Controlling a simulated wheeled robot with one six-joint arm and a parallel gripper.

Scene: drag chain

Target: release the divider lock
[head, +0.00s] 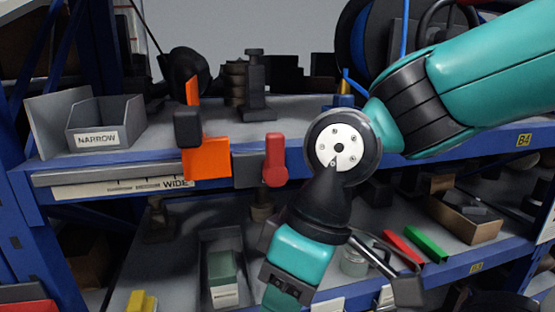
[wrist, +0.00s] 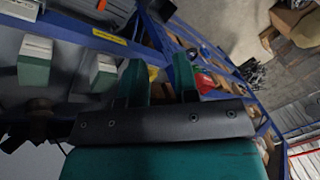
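An orange divider (head: 205,158) stands at the front edge of the upper shelf, with a dark knob (head: 187,127) at its side. Right of it, a red lever (head: 275,160) sits against a grey block (head: 247,169) on the blue shelf beam; I take this to be the divider lock. My gripper (head: 282,300) hangs below and right of the lever, apart from it, pointing down near the bottom edge. In the wrist view, its two teal fingers (wrist: 158,70) stand apart with nothing visible between them.
A grey bin marked NARROW (head: 105,122) stands left on the upper shelf. A label reading WIDE (head: 125,188) lies along the rail below. The lower shelf holds a box with a green item (head: 222,268), a metal can (head: 355,260) and red and green bars (head: 425,243).

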